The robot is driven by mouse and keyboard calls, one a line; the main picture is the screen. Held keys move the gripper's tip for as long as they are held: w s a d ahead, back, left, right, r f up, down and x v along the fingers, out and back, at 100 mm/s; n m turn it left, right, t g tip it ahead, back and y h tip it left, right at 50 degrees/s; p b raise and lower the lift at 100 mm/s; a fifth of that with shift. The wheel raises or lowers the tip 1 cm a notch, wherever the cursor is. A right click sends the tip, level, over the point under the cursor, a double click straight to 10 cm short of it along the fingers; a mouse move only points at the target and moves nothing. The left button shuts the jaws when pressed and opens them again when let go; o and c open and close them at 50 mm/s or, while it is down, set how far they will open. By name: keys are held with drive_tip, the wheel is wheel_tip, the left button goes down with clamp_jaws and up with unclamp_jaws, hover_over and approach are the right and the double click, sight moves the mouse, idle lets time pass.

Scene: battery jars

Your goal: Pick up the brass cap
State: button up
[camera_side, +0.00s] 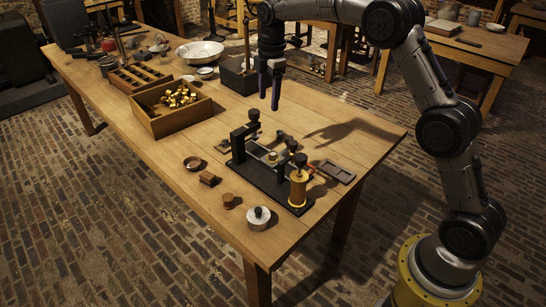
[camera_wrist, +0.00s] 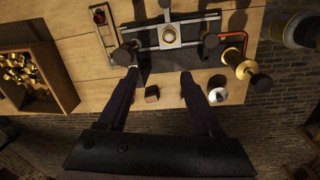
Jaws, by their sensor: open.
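A small round brass piece (camera_side: 272,157), which looks like the brass cap, sits in the middle of the black stand (camera_side: 262,176). In the wrist view the brass piece (camera_wrist: 169,35) shows on a pale square block near the top middle. An open wooden box (camera_side: 158,125) also holds a heap of small brass pieces (camera_side: 178,97). My gripper (camera_side: 269,102) is open and empty, pointing down, well above the table and behind the stand in the side view. In the wrist view my gripper (camera_wrist: 159,75) has its fingers spread, with the brass piece beyond them.
A yellow coil (camera_side: 298,188) with a dark top stands at the stand's right end. A silver round pot (camera_side: 258,218), small wooden pieces (camera_side: 209,179) and a dark tray (camera_side: 334,172) lie around it. A black post rises at the stand's left end. The table's right corner is clear.

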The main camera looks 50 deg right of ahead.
drive_tip(key=g, duration=0.1)
hover_over(273, 156)
drive_tip(key=w, duration=0.2)
drive_tip(key=f, duration=1.4)
drive_tip(key=shift+s+d, duration=0.25)
drive_tip(key=shift+d, duration=0.05)
drive_tip(key=shift+s+d+f, duration=0.1)
drive_tip(key=shift+s+f, duration=0.05)
drive_tip(key=shift+f, duration=1.25)
drive_tip(key=shift+s+d+f, duration=0.1)
drive_tip(key=shift+s+f, duration=0.05)
drive_tip(key=shift+f, duration=1.2)
clamp_jaws()
